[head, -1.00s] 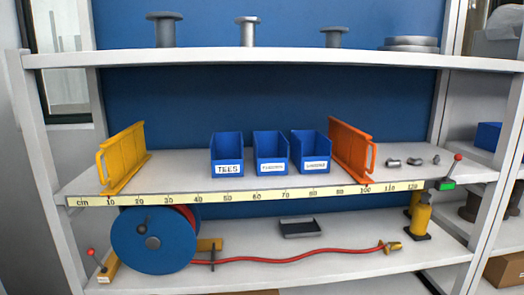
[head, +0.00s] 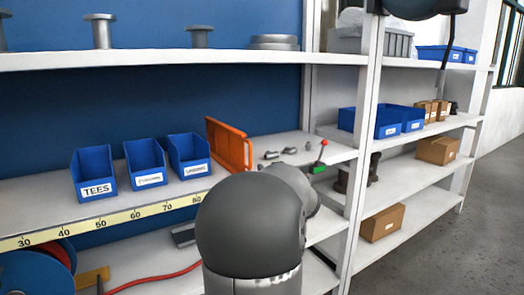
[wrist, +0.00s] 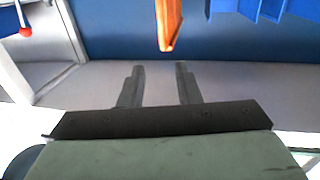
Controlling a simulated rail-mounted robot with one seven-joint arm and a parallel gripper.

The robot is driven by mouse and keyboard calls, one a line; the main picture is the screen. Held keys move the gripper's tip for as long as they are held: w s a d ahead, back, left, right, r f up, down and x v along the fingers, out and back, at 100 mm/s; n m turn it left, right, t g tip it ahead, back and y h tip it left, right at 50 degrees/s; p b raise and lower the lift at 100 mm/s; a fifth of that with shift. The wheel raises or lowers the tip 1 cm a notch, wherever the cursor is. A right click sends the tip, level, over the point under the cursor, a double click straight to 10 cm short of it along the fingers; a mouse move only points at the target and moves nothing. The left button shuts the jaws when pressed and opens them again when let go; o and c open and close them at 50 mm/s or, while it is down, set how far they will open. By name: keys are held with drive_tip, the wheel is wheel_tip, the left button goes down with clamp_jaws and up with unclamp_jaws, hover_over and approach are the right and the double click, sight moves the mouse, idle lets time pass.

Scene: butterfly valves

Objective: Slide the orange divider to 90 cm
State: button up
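The orange divider (head: 229,144) stands upright on the middle shelf, right of the blue bins. My arm hides the scale (head: 110,217) beneath it, so I cannot read its mark; the visible labels run from 30 to 80. In the wrist view, the orange divider (wrist: 169,25) shows at the top, beyond the fingertips and roughly in line with the gap between them. My gripper (wrist: 157,72) is open and empty, its two dark fingers apart and not visibly touching the divider. In the head view my arm hides the gripper.
Three blue bins (head: 145,163) stand left of the divider, the nearest to it close by. Small metal fittings (head: 272,154) and a red-knobbed lever (head: 321,156) on a green base are to its right. The upper shelf (head: 170,59) runs above.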

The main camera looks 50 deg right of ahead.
sight(251, 152)
drive_tip(key=p+x, duration=0.4)
drive_tip(key=x, duration=1.3)
drive_tip(key=shift+w+r, duration=0.1)
drive_tip(key=shift+w, duration=0.15)
clamp_jaws()
drive_tip(key=shift+a, duration=0.1)
